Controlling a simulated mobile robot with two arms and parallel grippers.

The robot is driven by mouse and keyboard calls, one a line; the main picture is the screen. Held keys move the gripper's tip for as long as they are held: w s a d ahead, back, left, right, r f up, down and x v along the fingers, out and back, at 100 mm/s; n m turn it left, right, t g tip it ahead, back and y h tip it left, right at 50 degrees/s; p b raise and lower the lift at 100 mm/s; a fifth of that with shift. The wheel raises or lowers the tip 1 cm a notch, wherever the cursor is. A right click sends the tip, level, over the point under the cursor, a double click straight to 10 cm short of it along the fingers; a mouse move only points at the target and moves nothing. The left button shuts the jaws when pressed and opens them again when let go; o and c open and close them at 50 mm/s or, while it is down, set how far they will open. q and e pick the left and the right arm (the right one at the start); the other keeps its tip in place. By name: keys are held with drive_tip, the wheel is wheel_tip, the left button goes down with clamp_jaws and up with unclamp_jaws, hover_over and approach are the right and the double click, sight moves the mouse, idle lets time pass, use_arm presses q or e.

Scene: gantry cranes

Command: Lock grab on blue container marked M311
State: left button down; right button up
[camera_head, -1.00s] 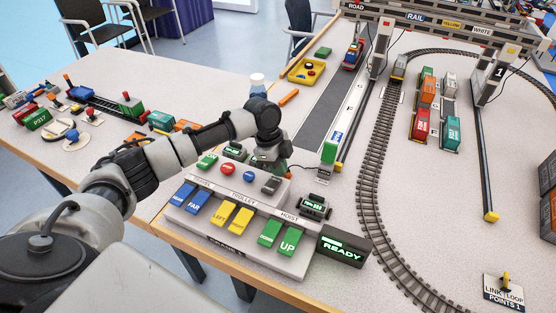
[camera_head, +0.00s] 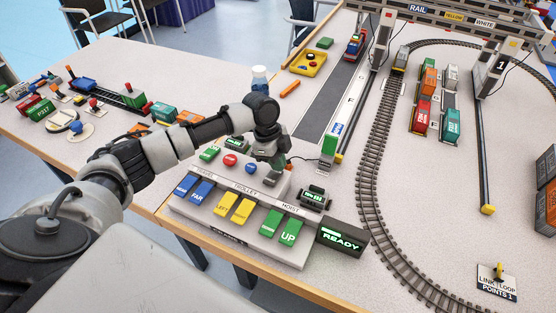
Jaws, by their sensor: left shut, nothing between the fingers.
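My left gripper (camera_head: 274,178) is shut and points down at the right end of the upper row of the control panel (camera_head: 290,257). Its fingertips hide the dark switch there; I cannot tell if they touch it. Left of it in that row are a green button (camera_head: 209,154), a red button (camera_head: 230,160) and a blue button (camera_head: 251,168). The lower row has blue, yellow and green keys, with UP (camera_head: 290,234) at the right. I cannot make out the marking M311 on any container. My right gripper is not in view.
A display reading READY (camera_head: 342,237) stands right of the panel. A grey road strip, a curved track (camera_head: 372,180) and gantry legs lie beyond. Red, orange and teal containers (camera_head: 452,126) stand inside the loop. A bottle (camera_head: 260,79) stands behind my gripper.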

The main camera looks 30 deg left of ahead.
use_arm(q)
drive_tip(key=shift+r, duration=0.15)
drive_tip(key=v, duration=1)
drive_tip(key=shift+r+b, duration=0.25)
drive_tip(key=shift+b, duration=0.15)
